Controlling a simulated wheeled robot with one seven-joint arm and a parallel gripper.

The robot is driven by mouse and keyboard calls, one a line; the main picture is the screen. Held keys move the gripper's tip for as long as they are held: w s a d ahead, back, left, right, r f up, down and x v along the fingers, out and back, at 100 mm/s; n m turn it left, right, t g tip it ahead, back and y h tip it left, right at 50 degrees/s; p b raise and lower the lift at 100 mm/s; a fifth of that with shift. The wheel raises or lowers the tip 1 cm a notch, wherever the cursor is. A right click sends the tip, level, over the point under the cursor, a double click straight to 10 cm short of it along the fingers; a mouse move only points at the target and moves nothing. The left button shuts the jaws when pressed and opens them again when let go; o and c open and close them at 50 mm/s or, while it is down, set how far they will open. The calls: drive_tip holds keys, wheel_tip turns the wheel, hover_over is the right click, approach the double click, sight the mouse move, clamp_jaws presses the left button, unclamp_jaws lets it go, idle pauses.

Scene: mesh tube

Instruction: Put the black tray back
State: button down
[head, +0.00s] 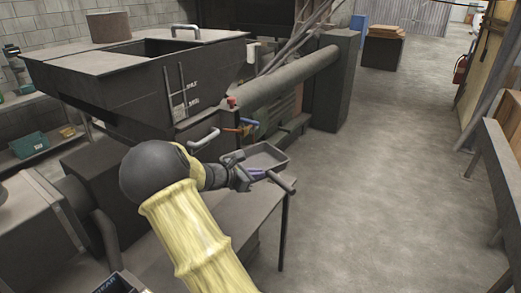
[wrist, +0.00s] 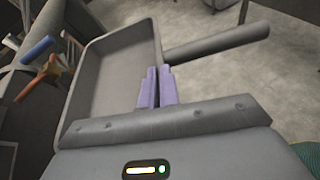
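The tray (head: 266,155) is a shallow, dark grey rectangular pan. In the head view it is at the end of my arm, above the corner of a grey table. It also shows in the wrist view (wrist: 110,62), tilted, its inside empty. A dark round bar, apparently its handle (wrist: 218,42), sticks out to the right. My gripper (head: 256,174) has purple fingers. In the wrist view the fingers (wrist: 156,82) are nearly together, with the tray's right wall running between them. The near end of the tray is hidden behind my gripper's body.
A grey table (head: 222,205) stands below my arm. A large dark machine (head: 150,85) with a pipe (head: 290,78) rises behind it. Tools with blue and orange handles (head: 247,126) are just behind the tray. Open concrete floor (head: 370,190) lies to the right.

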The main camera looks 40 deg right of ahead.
drive_tip(key=s+a+f+m+g+b, duration=0.1)
drive_tip(key=f+b, duration=0.3)
drive_tip(key=f, duration=0.7)
drive_tip(key=s+a+f+m+g+b, duration=0.1)
drive_tip(key=s+f+g+b, duration=0.1)
drive_tip(key=f, duration=0.9)
drive_tip(key=shift+s+m+b, duration=0.3)
drive_tip(key=shift+s+b, duration=0.55)
drive_tip(key=shift+b, duration=0.25)
